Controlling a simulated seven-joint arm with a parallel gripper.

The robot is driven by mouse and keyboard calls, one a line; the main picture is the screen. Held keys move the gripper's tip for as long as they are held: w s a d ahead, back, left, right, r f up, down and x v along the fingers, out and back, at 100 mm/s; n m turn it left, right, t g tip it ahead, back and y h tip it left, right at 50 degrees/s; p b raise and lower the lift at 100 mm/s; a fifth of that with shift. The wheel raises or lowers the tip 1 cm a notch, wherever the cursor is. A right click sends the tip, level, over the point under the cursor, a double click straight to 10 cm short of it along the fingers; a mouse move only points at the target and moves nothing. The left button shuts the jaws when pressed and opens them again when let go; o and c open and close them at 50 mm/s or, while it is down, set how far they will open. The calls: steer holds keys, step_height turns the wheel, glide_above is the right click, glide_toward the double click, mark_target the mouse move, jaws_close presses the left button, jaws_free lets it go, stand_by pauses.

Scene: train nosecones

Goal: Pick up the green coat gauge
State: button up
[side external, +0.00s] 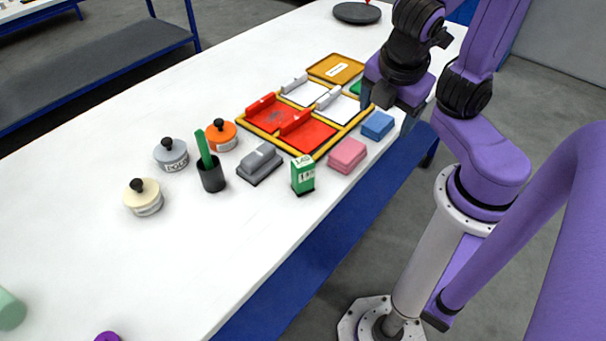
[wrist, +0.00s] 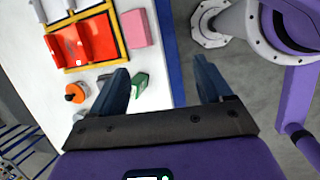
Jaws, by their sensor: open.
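Two green things could be the coat gauge, and I cannot tell which. One is a small upright green box (side external: 303,176) with a white printed face, near the table's front edge. The other is a green strip (side external: 204,149) standing in a black cup (side external: 212,177). My gripper (side external: 388,112) is open and empty, above the table's edge, to the right of both in the side view. In the wrist view the green box (wrist: 140,84) shows between my fingers (wrist: 162,72), close beside the left finger and partly hidden by it. The strip is not clear there.
A yellow-edged tray (side external: 322,151) with red and white panels lies behind the box. Pink (side external: 347,154) and blue (side external: 377,124) blocks and a grey block (side external: 259,164) stand nearby. Cream (side external: 144,197), grey (side external: 171,153) and orange (side external: 222,134) knobbed pots stand left. The table's front left is mostly clear.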

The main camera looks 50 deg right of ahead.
steer(key=w+a+n+t+h, duration=0.2)
steer(key=w+n+t+h, duration=0.15)
steer(key=w+n, duration=0.2)
step_height(320, 180, up, 2)
steer(key=n+t+y, duration=0.2)
steer(key=n+t, duration=0.5)
steer(key=n, duration=0.2)
glide_above(307, 180)
steer(key=s+a, duration=0.2)
steer(key=s, duration=0.1)
steer(key=shift+h, duration=0.35)
steer(key=f, duration=1.9)
steer(key=shift+s+d+f, duration=0.15)
steer(key=shift+d+f, duration=0.1)
steer(key=shift+d, duration=0.05)
steer(key=shift+m, duration=0.25)
steer(key=shift+x, duration=3.85)
steer(key=shift+a, duration=0.1)
steer(key=shift+s, duration=0.1)
steer(key=c, duration=1.3)
steer(key=shift+o, duration=0.2)
